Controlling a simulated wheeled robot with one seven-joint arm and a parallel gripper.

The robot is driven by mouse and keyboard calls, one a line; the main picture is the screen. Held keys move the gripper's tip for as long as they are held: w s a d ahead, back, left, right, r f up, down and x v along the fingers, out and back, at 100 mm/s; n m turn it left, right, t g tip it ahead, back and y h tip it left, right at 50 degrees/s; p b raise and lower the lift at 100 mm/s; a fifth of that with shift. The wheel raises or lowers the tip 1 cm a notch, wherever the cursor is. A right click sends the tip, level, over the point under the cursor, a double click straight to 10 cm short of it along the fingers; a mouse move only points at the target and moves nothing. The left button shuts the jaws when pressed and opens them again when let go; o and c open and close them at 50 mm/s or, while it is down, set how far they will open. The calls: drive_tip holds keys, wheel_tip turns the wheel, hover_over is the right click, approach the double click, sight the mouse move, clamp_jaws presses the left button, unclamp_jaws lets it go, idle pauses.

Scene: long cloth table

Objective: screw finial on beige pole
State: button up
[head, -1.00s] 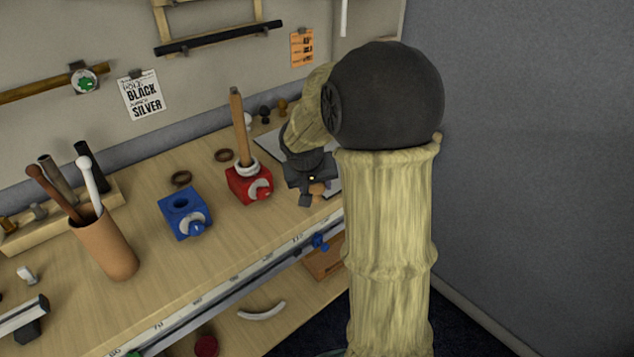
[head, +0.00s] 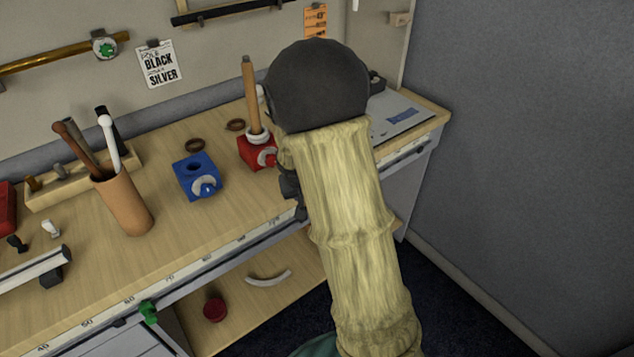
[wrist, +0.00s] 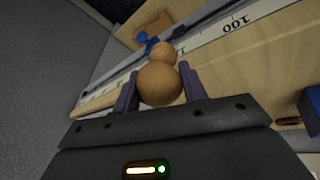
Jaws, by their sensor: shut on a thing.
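A beige wooden pole (head: 250,95) stands upright in a red clamp block (head: 257,150), with a white collar around it. My gripper (wrist: 160,86) is shut on a tan wooden finial (wrist: 160,80) with a large ball and a smaller ball (wrist: 163,52) beyond it. The fingers press its two sides. In the head view my arm hides most of the gripper and the finial; a dark part of the gripper shows just right of and below the red block. The pole is not seen in the wrist view.
A blue clamp block (head: 197,177) with an empty hole stands left of the red one. A terracotta cup (head: 124,202) holds brown and white rods. Dark rings (head: 195,145) lie behind. A ruler strip (head: 190,262) runs along the table's front edge. Bare wood lies in front of the blocks.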

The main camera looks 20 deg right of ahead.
drive_tip(key=a+f+n, duration=0.1)
drive_tip(key=a+f, duration=0.2)
drive_tip(key=f, duration=0.2)
drive_tip(key=s+a+f+n, duration=0.1)
drive_tip(key=a+f, duration=0.2)
drive_tip(key=f, duration=0.3)
drive_tip(key=shift+s+a+t+y, duration=0.2)
drive_tip(key=shift+a+t+y, duration=0.1)
drive_tip(key=shift+s+f, duration=0.1)
drive_tip(key=shift+s, duration=0.05)
